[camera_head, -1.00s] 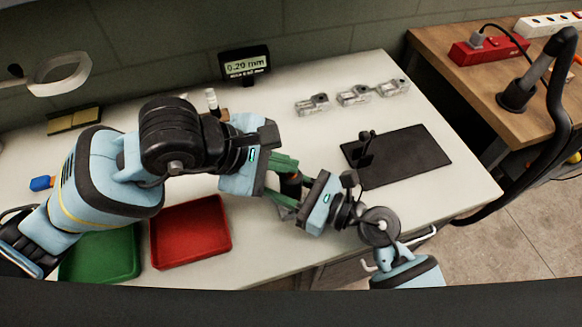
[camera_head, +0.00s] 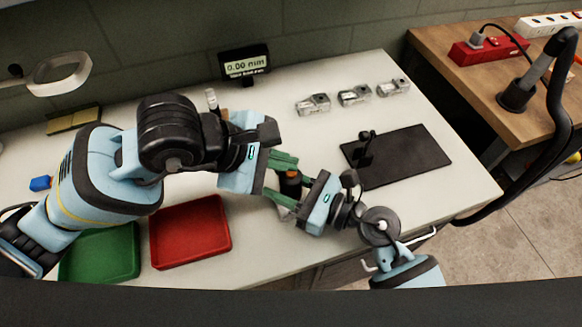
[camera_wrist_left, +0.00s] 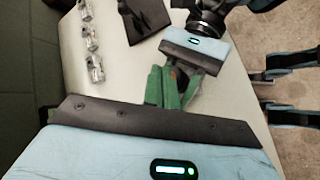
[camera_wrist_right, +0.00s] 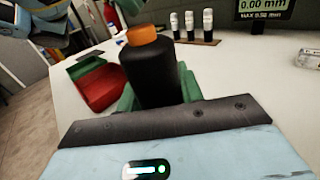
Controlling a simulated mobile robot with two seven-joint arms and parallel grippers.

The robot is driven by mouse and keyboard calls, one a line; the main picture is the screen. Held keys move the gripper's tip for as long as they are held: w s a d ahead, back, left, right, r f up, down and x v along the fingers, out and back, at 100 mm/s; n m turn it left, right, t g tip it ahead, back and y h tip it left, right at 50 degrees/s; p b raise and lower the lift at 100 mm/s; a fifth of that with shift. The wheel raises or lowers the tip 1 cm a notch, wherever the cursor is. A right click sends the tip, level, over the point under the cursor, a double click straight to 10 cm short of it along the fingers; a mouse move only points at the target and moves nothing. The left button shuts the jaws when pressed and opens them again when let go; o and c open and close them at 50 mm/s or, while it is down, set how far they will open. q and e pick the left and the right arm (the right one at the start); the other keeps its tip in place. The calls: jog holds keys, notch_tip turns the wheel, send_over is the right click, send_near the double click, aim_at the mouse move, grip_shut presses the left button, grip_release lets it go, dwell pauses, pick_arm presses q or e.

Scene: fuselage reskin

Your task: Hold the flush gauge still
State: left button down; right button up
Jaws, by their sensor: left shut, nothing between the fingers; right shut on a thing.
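The flush gauge (camera_wrist_right: 160,78) is a black cylinder with an orange top (camera_wrist_right: 142,35), standing roughly upright in the right wrist view. My right gripper (camera_wrist_right: 158,98) is shut on it, a green finger on each side. In the head view the gauge (camera_head: 291,184) is partly hidden between my two grippers. My left gripper (camera_head: 284,161) is shut and empty, its green fingers close beside the gauge; whether they touch it I cannot tell. It also shows in the left wrist view (camera_wrist_left: 162,88). The display (camera_head: 245,65) reads 0.00 mm. The surface under the gauge is hidden.
A red tray (camera_head: 190,232) and a green tray (camera_head: 100,256) lie at the front left. Three clear-and-grey pieces (camera_head: 354,95) stand at the back. A black mat (camera_head: 405,157) lies on the right. White-capped bottles (camera_wrist_right: 190,25) stand behind the gauge.

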aim_at(285, 177)
pick_arm(q)
jog(key=shift+r, duration=0.45)
notch_tip(285, 177, up, 5)
dwell(0.6)
dwell(0.5)
pick_arm(e)
jog(key=o, duration=1.2)
jog(key=shift+o, duration=0.2)
